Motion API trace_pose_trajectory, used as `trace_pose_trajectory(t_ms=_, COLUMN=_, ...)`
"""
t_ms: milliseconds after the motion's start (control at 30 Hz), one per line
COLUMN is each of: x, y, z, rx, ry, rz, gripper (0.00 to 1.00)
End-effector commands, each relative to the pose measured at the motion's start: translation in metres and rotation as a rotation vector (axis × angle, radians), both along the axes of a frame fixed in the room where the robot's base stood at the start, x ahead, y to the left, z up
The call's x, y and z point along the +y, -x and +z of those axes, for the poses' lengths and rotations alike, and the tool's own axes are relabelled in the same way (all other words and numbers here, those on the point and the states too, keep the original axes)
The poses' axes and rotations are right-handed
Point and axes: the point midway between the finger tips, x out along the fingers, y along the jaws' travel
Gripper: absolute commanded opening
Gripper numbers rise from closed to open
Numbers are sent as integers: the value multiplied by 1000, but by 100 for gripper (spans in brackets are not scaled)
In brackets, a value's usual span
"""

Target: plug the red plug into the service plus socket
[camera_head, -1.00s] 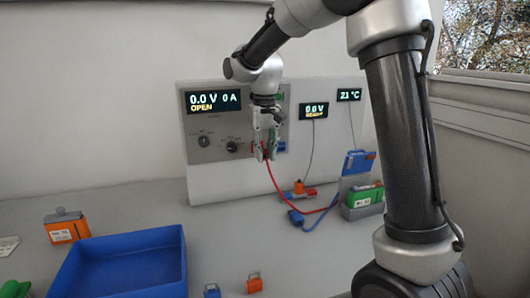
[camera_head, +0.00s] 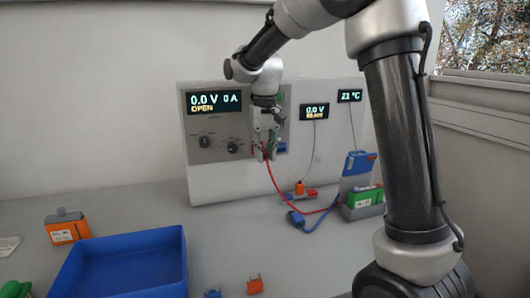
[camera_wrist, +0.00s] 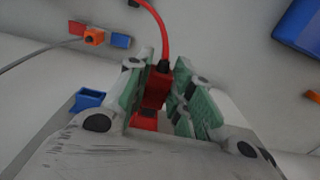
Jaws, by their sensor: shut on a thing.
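My gripper (camera_head: 262,156) is at the front of the cycler panel (camera_head: 212,155), low on its right side. In the wrist view its green-padded fingers (camera_wrist: 165,98) are shut on the red plug (camera_wrist: 155,88). A red cable (camera_wrist: 160,28) runs from the plug; it also hangs from my gripper to the bench in the head view (camera_head: 277,186). A red socket-like block (camera_wrist: 145,120) shows just beyond the plug, in line with it. Whether the plug touches or enters it cannot be told. A blue socket (camera_wrist: 88,98) sits to its left. The fingers hide the plug in the head view.
A blue tray (camera_head: 183,262) and an orange battery (camera_head: 67,227) are at the left.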

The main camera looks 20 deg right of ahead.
Motion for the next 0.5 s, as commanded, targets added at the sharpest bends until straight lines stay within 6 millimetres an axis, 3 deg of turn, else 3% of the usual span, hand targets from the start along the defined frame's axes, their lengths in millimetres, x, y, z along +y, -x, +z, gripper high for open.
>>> trace_pose_trajectory(t_ms=500, x=0, y=-8, z=0, rx=0, ry=0, rz=0, gripper=0)
